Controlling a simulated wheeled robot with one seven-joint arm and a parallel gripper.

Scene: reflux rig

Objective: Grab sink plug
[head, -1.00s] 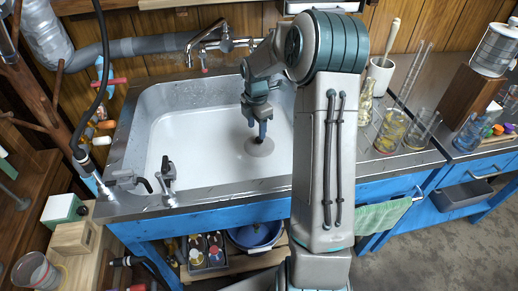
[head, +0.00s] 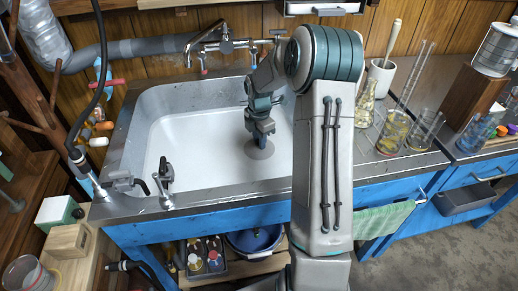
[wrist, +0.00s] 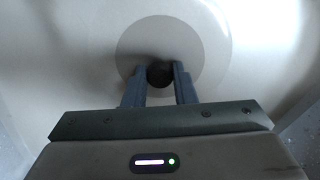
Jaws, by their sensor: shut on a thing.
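The sink plug (wrist: 160,72) shows in the wrist view as a small dark round thing between my fingertips, over a grey disc (wrist: 172,38) on the sink floor. My gripper (wrist: 160,80) is shut on it, one finger on each side. In the head view my gripper (head: 262,141) points down into the white sink (head: 190,140), at the grey disc. The plug itself is hidden behind the fingers there. I cannot tell whether the plug is clear of the sink floor.
The sink's metal rim (head: 122,145) surrounds the basin. A tap (head: 222,44) stands at its back edge. Glass beakers (head: 392,132) stand on the counter to the right. A small tap fitting (head: 164,180) sits at the front left rim. The rest of the basin is empty.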

